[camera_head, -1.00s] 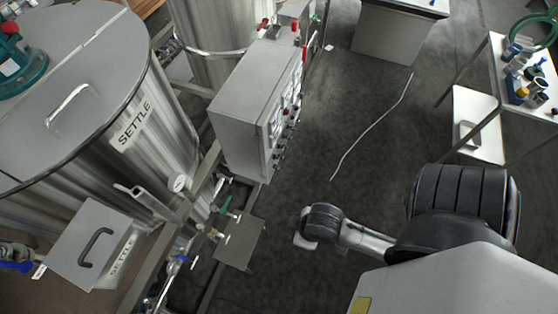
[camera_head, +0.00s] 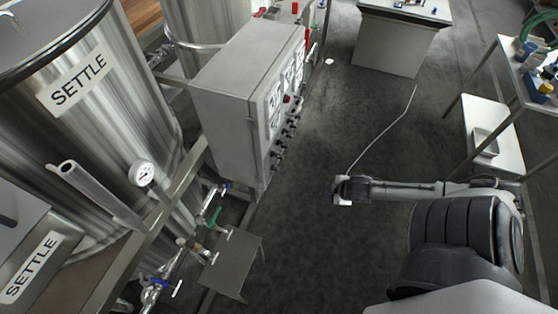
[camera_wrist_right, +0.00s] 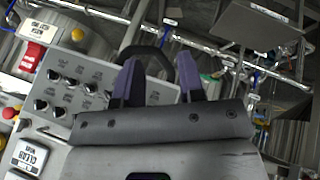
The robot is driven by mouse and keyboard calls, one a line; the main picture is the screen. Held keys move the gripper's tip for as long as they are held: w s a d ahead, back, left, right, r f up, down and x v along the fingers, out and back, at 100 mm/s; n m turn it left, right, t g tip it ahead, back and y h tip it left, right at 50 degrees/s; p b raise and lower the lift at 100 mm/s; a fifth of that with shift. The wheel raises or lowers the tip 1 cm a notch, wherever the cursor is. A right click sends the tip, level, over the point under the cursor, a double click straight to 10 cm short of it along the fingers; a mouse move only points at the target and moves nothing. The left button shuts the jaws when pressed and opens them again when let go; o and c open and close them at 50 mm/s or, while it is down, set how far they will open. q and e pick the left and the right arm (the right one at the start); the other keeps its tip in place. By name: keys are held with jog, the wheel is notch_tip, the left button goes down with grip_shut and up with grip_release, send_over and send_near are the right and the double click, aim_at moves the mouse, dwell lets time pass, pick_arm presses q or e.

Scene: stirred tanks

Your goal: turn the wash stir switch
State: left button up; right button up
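The grey control box (camera_head: 235,90) stands beside the steel tanks in the head view. Its panel face carries several small black switches (camera_head: 282,138), but their labels are too small to read. In the right wrist view the panel (camera_wrist_right: 75,85) shows black knobs (camera_wrist_right: 72,88) in rows to the left of the fingers. I cannot tell which one is the wash stir switch. My right gripper (camera_wrist_right: 159,78) is open, with its two dark fingers apart and empty. In the head view my right gripper (camera_head: 342,190) is right of the box and apart from it. My left gripper is out of view.
The SETTLE tank (camera_head: 110,120) with a gauge (camera_head: 142,173) stands at the left. Pipes and a green-handled valve (camera_head: 213,218) are below the box. A side table (camera_head: 545,80) is at the right.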

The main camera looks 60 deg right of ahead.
jog(key=w+d+r+t+y, duration=0.2)
jog(key=w+r+t, duration=0.1)
jog(key=w+t, duration=0.15)
jog(key=n+t+y, duration=0.2)
jog(key=t+y, duration=0.1)
jog(key=t, duration=0.4)
send_near(278, 156)
jog(key=w, duration=0.6)
jog(key=w+a+b, duration=0.1)
jog(key=w, duration=0.2)
jog(key=shift+w+a+f, duration=0.15)
jog(key=shift+w+f, duration=0.05)
jog(key=shift+w, duration=0.15)
jog(key=shift+c, duration=0.4)
grip_shut()
